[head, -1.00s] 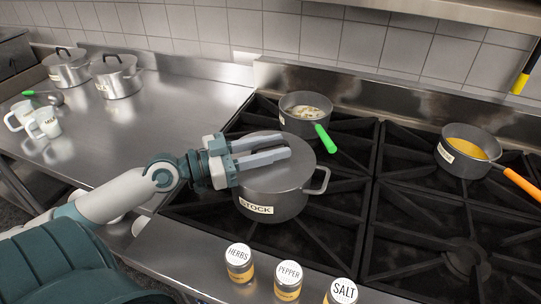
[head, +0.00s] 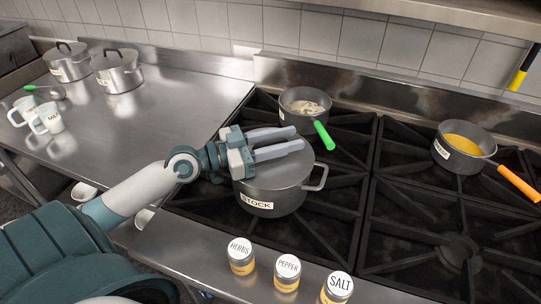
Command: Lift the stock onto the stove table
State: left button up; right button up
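The dark grey lidded pot labelled STOCK (head: 270,195) stands on the stove's black grates (head: 320,240), near the stove's left front corner. One loop handle shows on its right side. My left gripper (head: 296,143) is over the back part of the pot's lid. Its two fingers point right with a gap between them and nothing seen in the gap. Whether the fingers touch the lid cannot be told. The pot's left handle is not visible. The steel table (head: 165,105) joins the stove on the left. My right gripper is not in view.
A pan with a green handle (head: 303,105) stands just behind the stock pot. A pan of yellow soup (head: 462,145) sits at the right. Jars of herbs (head: 241,257), pepper (head: 287,272) and salt (head: 336,290) line the front ledge. Pots and mugs stand at the table's left; its middle is clear.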

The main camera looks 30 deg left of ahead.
pick_arm(q)
grip_shut()
jog(key=shift+r, duration=0.1)
jog(key=shift+r, duration=0.45)
notch_tip(320, 180, up, 3)
jog(key=shift+r, duration=0.2)
jog(key=s+d+r+p, duration=0.2)
jog(key=d+r+p, duration=0.4)
jog(key=d, duration=0.5)
jog(key=shift+d+r, duration=0.25)
jog(key=shift+r, duration=0.05)
